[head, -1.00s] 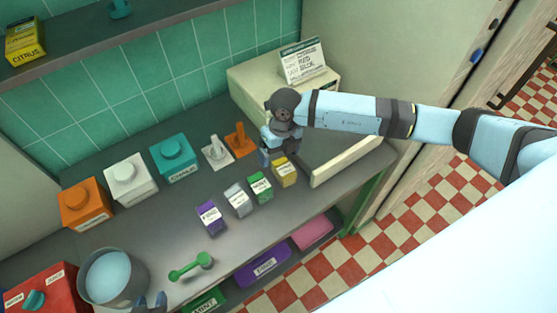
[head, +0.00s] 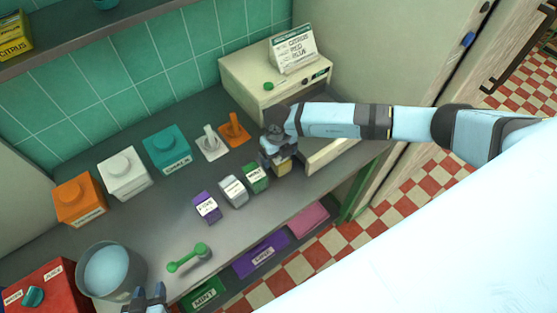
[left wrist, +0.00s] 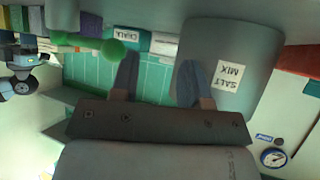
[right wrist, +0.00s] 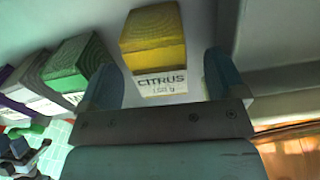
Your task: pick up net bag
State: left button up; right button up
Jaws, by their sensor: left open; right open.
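I cannot make out a net bag in any view. My right gripper (head: 278,163) is open above the right end of the row of small boxes. In the right wrist view, its fingers (right wrist: 163,85) stand on either side of a small yellow box (right wrist: 153,40) labelled CITRUS. The box also shows partly covered below the gripper in the head view (head: 282,170). My left gripper (head: 152,298) is open at the bottom edge of the head view, beside the grey pot (head: 140,262). In the left wrist view, its fingers (left wrist: 160,80) appear empty, near the pot labelled SALT MIX (left wrist: 245,45).
A beige cabinet (head: 245,80) has an open drawer (head: 335,152), partly hidden by my right arm. Purple (head: 206,207), white (head: 233,190) and green (head: 256,177) boxes stand left of the yellow one.

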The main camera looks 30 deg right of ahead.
notch_tip(320, 180, down, 3)
jog(key=shift+r+b, duration=0.1)
jog(key=shift+b, duration=0.55)
jog(key=shift+r, duration=0.15)
jog(key=shift+c, duration=0.7)
jog(key=c, duration=0.9)
jog(key=shift+c, duration=0.2)
jog(key=shift+w+r, duration=0.1)
